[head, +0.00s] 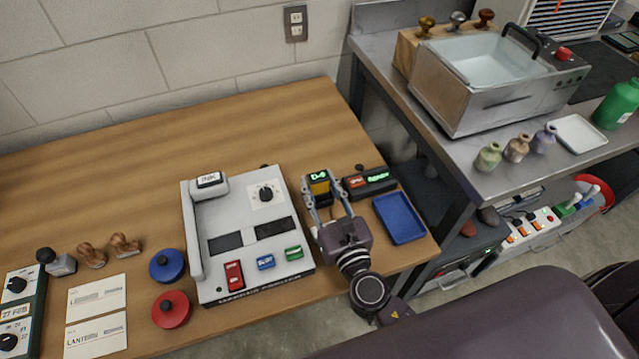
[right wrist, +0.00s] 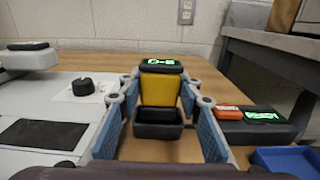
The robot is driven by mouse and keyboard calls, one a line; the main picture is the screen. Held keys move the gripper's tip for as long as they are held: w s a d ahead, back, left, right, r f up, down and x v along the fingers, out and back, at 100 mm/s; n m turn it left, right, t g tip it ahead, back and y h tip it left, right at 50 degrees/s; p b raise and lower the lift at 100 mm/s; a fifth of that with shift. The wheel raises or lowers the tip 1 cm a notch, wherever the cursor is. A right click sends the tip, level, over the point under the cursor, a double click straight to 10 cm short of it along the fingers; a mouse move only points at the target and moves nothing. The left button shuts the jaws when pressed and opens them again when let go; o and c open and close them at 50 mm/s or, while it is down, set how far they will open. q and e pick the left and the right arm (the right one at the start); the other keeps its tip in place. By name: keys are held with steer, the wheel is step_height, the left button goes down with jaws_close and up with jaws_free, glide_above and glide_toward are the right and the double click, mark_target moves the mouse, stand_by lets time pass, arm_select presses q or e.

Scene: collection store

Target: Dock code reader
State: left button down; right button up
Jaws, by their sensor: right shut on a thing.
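The code reader (head: 319,187) has a yellow body and a black head with a green lit display. It stands between the fingers of my right gripper (head: 330,203), which is shut on it. In the right wrist view the reader (right wrist: 160,90) is upright between the blue finger pads of the right gripper (right wrist: 158,118). A black box-like part (right wrist: 158,131) is at its lower end; I cannot tell whether this is a dock or part of the reader. The reader's underside is hidden. My left gripper is not in view.
A black unit with orange and green displays (head: 370,182) is close right of the gripper, with a blue tray (head: 399,218) in front. A large white machine (head: 230,262) is close on the left. The wooden table (head: 250,120) is clear behind. A metal bench (head: 465,150) stands right.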

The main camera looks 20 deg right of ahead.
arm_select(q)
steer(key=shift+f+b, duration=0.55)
arm_select(e)
steer(key=shift+f, duration=0.55)
steer(key=o, duration=0.6)
steer(key=shift+o, duration=0.2)
